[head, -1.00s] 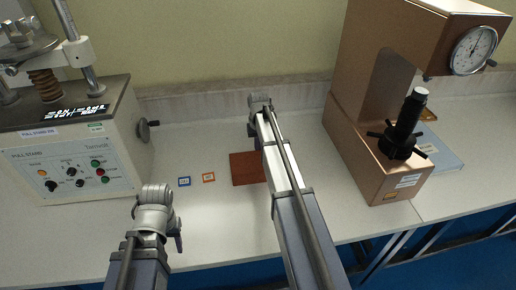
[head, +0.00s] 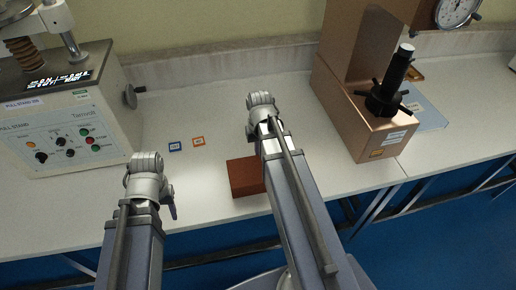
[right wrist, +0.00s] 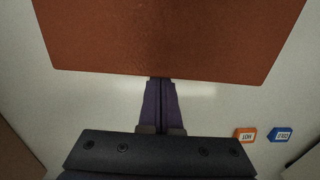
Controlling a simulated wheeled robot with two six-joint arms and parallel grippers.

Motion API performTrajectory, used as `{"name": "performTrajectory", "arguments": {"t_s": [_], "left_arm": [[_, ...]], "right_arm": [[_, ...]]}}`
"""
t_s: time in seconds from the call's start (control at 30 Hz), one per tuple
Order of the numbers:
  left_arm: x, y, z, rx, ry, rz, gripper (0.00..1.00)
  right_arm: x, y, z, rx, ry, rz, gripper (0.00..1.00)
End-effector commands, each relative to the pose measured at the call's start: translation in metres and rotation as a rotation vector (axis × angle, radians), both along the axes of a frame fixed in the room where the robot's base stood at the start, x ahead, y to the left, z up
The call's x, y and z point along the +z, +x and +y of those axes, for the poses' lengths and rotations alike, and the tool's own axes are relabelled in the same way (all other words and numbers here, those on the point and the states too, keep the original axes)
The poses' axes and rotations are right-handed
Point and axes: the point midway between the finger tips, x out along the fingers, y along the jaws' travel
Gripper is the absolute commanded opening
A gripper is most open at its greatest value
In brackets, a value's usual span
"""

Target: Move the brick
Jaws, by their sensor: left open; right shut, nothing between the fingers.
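The brick (head: 243,178) is a flat red-brown block lying on the white table near its front edge, partly hidden by my right arm. In the right wrist view the brick (right wrist: 175,35) fills the top. My right gripper (right wrist: 160,82) is shut and empty, its fingertips at the brick's far edge, touching or nearly so. In the head view its fingers are hidden behind my arm. My left gripper (head: 170,203) is over the front of the table, left of the brick and apart from it. Its fingers are only partly seen.
A blue-framed tag (head: 175,146) and an orange-framed tag (head: 198,141) lie left of and behind the brick. A pull stand (head: 65,125) is at the left, a copper-coloured hardness tester (head: 350,115) at the right. The table between is mostly clear.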

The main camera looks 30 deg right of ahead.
Motion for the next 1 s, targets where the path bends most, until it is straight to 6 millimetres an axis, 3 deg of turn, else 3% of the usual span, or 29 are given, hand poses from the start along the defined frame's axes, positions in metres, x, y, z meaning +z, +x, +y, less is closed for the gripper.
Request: {"name": "performTrajectory", "arguments": {"t_s": [0.43, 0.7, 1.0], "left_arm": [[0.000, 0.000, 0.000, 0.000, 0.000, 0.000, 0.50], [0.000, 0.000, 0.000, 0.000, 0.000, 0.000, 0.50], [0.056, 0.000, 0.000, 0.000, 0.000, 0.000, 0.50]], "right_arm": [[0.000, 0.009, -0.002, 0.000, -0.001, -0.002, 0.00], [0.000, 0.045, -0.008, 0.002, 0.000, -0.001, 0.00], [0.056, 0.038, -0.006, 0.001, 0.000, -0.001, 0.00]]}}
